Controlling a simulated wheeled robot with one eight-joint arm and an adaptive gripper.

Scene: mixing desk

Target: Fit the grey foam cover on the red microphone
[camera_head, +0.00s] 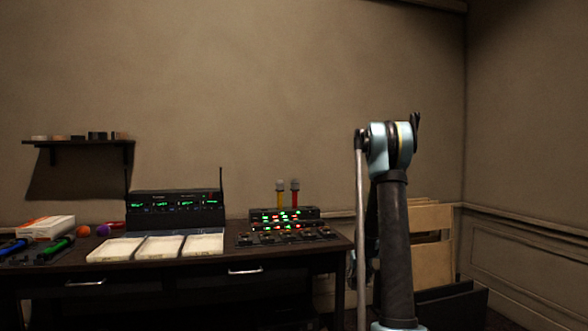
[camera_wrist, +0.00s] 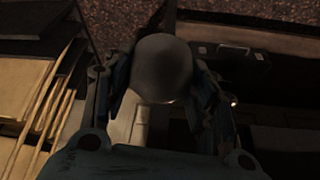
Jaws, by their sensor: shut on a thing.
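In the wrist view my gripper (camera_wrist: 158,92) is shut on a grey rounded thing, which looks like the grey foam cover (camera_wrist: 162,68). The cover sits between the two fingers. In the head view the red microphone (camera_head: 295,193) stands upright at the back right of the desk, by the lit equipment, with a grey head. A yellow microphone (camera_head: 280,193) stands just left of it. My arm rises to the right of the desk, apart from the microphones. It hides my gripper in the head view.
Three pale trays (camera_head: 164,246) lie on the desk (camera_head: 205,266). A receiver with antennas (camera_head: 176,208) stands behind them. Orange (camera_head: 83,231) and purple (camera_head: 102,230) balls lie at the left. Wooden panels (camera_head: 431,218) lean by the wall at right. The space above the microphones is clear.

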